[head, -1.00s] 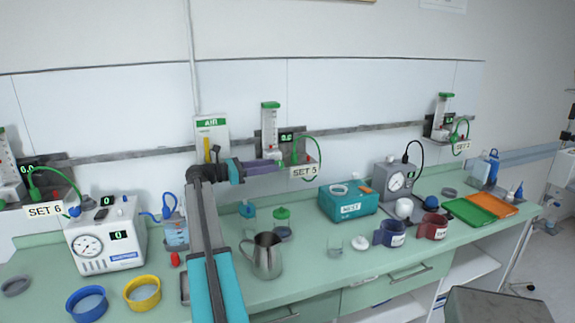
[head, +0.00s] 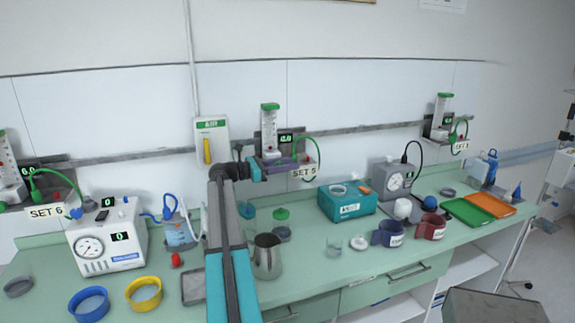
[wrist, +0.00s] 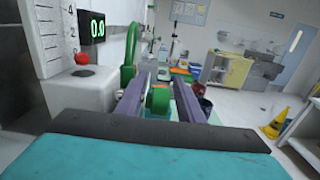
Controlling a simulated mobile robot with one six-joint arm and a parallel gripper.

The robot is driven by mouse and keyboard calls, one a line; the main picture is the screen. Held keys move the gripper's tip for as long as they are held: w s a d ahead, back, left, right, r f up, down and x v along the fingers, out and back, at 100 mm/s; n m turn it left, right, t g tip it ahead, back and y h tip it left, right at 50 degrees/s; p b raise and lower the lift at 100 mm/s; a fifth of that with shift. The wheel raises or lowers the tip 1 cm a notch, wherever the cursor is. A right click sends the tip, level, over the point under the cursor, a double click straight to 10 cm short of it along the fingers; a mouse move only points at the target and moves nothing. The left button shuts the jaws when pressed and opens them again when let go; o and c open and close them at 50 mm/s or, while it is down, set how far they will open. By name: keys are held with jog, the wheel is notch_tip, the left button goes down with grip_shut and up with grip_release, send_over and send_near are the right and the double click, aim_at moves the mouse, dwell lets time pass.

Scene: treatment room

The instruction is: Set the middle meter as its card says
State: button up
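The middle meter (head: 269,130) is a clear upright tube with a green top, mounted on the wall rail, with a small dark display beside it. Its card (head: 304,172) reads SET 5. In the wrist view the display (wrist: 91,26) reads 0.0 and a red ball (wrist: 82,59) sits low by the scale. A green knob (wrist: 158,99) shows between the two purple fingers of my gripper (wrist: 164,78), with gaps on both sides. My gripper (head: 283,163) is open at the meter's base in the head view. Whether a finger touches the knob is unclear.
A green hose (head: 309,138) arches beside the meter. Another meter (head: 441,117) hangs at right on the rail, and one stands at the left edge.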

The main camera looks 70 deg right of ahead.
jog(key=shift+c, duration=0.4)
jog(key=shift+f, duration=0.1)
grip_shut()
jog(key=shift+g, duration=0.3)
jog(key=shift+g+h, duration=0.3)
jog(key=shift+h, duration=0.2)
jog(key=shift+c, duration=0.3)
grip_release()
jog(key=shift+a, duration=0.1)
jog(key=shift+o, duration=0.7)
jog(key=shift+r, duration=0.2)
